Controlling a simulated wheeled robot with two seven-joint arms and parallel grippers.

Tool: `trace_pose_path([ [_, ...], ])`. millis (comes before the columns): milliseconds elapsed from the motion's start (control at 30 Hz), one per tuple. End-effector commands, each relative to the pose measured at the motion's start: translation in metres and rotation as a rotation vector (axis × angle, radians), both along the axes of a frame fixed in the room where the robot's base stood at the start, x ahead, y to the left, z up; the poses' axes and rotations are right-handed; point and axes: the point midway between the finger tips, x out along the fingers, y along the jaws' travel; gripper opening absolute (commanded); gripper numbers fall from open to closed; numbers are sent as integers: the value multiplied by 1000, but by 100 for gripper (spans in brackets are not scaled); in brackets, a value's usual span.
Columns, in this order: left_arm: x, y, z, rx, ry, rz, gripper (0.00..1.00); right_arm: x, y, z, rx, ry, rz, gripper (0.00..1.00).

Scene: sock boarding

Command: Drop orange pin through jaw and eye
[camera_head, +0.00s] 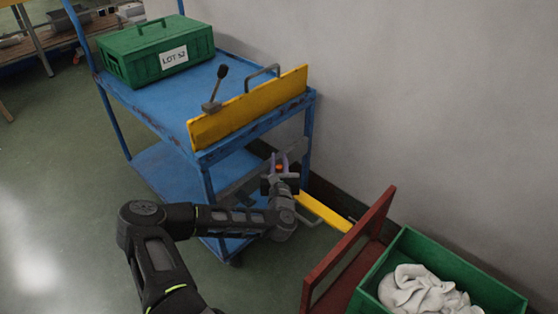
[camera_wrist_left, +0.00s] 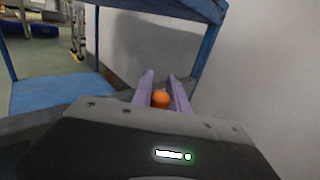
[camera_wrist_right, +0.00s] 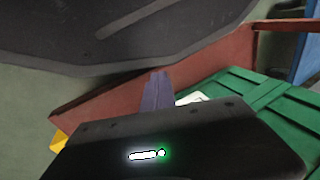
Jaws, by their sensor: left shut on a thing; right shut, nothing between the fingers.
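The orange pin (camera_head: 279,168) is between the purple fingers of my left gripper (camera_head: 280,162), beside the lower end of the blue cart (camera_head: 312,125). In the left wrist view its round orange head (camera_wrist_left: 160,98) shows between the two fingers (camera_wrist_left: 161,84); its lower part is hidden. A yellow bar (camera_head: 325,213) runs from the red-framed cart (camera_head: 345,252) toward the blue cart, its far end behind my left gripper. I cannot make out the jaw and eye, or whether the pin touches them. My right gripper (camera_wrist_right: 157,90) is shut and empty, and shows only in its wrist view.
A green crate (camera_head: 503,293) with white cloth stands on the right, close to the wall (camera_head: 430,100). The blue cart carries a closed green box (camera_head: 120,65), a yellow board (camera_head: 250,108) and an upright lever (camera_head: 219,80). Open floor (camera_head: 60,200) lies to the left.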

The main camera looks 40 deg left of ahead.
Motion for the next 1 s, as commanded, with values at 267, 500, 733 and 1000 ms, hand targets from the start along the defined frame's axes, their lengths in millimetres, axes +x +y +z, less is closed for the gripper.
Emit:
trace_pose_path([
  [267,0,0,0,0,0,0,24,0,0,0,0,0,0,0],
  [500,0,0,0,0,0,0,44,0,0,0,0,0,0,0],
  [733,0,0,0,-1,1,0,45,0,0,0,0,1,0,0],
  [1000,-13,-11,0,-5,3,0,45,-1,0,6,1,3,1,0],
])
